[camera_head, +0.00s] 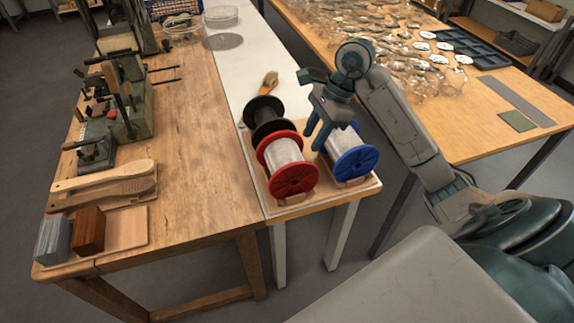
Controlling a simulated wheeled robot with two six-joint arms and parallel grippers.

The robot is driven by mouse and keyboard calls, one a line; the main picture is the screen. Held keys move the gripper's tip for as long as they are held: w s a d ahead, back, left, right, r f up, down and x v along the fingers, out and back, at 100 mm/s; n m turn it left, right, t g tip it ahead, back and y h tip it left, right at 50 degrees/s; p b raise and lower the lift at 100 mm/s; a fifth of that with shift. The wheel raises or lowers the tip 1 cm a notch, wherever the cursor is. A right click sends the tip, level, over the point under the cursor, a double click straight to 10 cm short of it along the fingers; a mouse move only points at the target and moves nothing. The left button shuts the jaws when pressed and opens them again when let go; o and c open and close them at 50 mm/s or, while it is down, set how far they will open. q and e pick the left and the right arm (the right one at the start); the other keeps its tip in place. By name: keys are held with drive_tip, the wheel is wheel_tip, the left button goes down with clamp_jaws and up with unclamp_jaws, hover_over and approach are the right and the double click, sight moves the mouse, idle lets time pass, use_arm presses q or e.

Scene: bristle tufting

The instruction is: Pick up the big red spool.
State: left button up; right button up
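The big red spool (281,162) has red flanges and pale wound material. It lies on its side in a wooden cradle near the front of the white table. My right gripper (316,136) comes in from the right and points down, beside the red spool and over the far end of the blue spool (353,154). Its two fingers look apart, with nothing visible between them. The fingertips partly cover the blue spool's far end; I cannot tell whether they touch it. My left gripper is not in view.
A black spool (264,115) lies behind the red one, with a wooden-handled brush (269,83) beyond. The wooden bench (190,150) at left holds clamps, wooden paddles and blocks. Another table (470,125) at right holds many clear pieces and a dark tray.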

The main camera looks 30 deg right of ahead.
hover_over(296, 163)
drive_tip(key=s+d, duration=0.1)
drive_tip(key=d, duration=0.1)
wheel_tip(296, 163, down, 4)
drive_tip(key=shift+w+x, duration=0.15)
drive_tip(key=shift+x, duration=1.2)
drive_tip(key=shift+w+x, duration=0.1)
drive_tip(key=shift+x, duration=1.25)
drive_tip(key=shift+r, duration=0.1)
clamp_jaws()
